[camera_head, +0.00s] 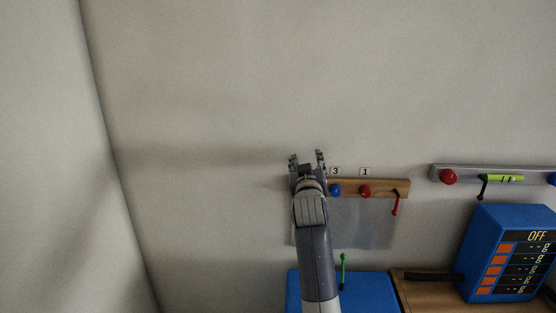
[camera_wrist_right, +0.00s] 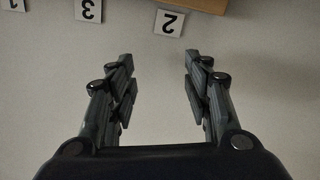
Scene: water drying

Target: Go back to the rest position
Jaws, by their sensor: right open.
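My right gripper (camera_head: 307,160) is raised in front of the wall, at the left end of a wooden rack (camera_head: 385,187), and covers that end. In the right wrist view the right gripper (camera_wrist_right: 158,85) is open, with nothing between its fingers. Its fingertips point toward a number 2 label (camera_wrist_right: 169,22) on the wall. A corner of the wooden rack (camera_wrist_right: 205,4) shows at the top of that view. My left gripper is not in view.
The wooden rack has a blue knob (camera_head: 335,190), a red knob (camera_head: 365,191) and a red hook (camera_head: 396,203). A grey rail (camera_head: 475,173) is to the right. Below are a blue box (camera_head: 370,292) and a blue panel reading OFF (camera_head: 480,240). The left wall is bare.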

